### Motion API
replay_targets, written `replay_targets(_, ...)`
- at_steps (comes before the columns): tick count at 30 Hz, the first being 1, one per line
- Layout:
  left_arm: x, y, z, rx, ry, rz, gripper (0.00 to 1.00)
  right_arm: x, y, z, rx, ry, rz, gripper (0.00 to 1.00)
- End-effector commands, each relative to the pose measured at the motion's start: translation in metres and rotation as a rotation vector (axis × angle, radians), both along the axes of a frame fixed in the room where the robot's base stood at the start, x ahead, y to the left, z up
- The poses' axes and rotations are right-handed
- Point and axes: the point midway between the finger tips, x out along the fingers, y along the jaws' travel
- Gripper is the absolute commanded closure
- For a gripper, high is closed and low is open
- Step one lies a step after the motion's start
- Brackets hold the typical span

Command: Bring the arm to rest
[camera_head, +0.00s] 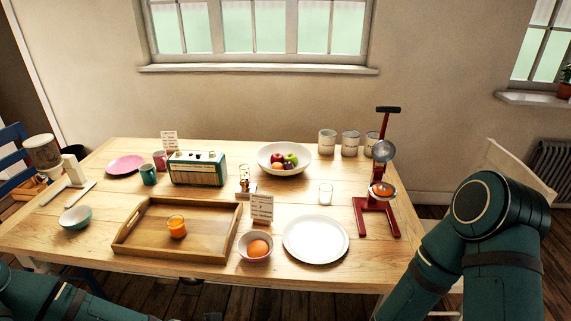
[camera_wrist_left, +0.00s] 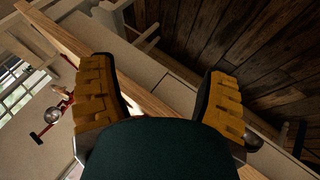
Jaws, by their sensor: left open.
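My left gripper (camera_wrist_left: 162,80) is open and empty in the left wrist view, its two yellow-padded fingers spread wide apart. Behind the fingers I see the table's edge and the dark plank floor, seen at a tilt. In the head view, part of my left arm (camera_head: 40,298) shows at the bottom left, and its gripper is out of that view. My right arm (camera_head: 500,235) is bent at the right side, beyond the table's right end. Its gripper is in neither view.
A chair (camera_head: 520,170) stands at right.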

Motion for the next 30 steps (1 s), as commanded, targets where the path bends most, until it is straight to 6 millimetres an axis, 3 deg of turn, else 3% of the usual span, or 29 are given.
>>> replay_targets(4,-0.025,-0.020,-0.015,0.031,0.132,-0.019,0.24,0.000,0.000,0.000,0.000,0.000,0.000,0.29)
replay_targets(12,-0.055,-0.025,-0.031,0.137,0.310,0.031,0.24,0.000,0.000,0.000,0.000,0.000,0.000,0.29)
replay_targets(30,-0.063,-0.018,-0.033,0.209,0.377,0.104,0.24,0.000,0.000,0.000,0.000,0.000,0.000,0.29)
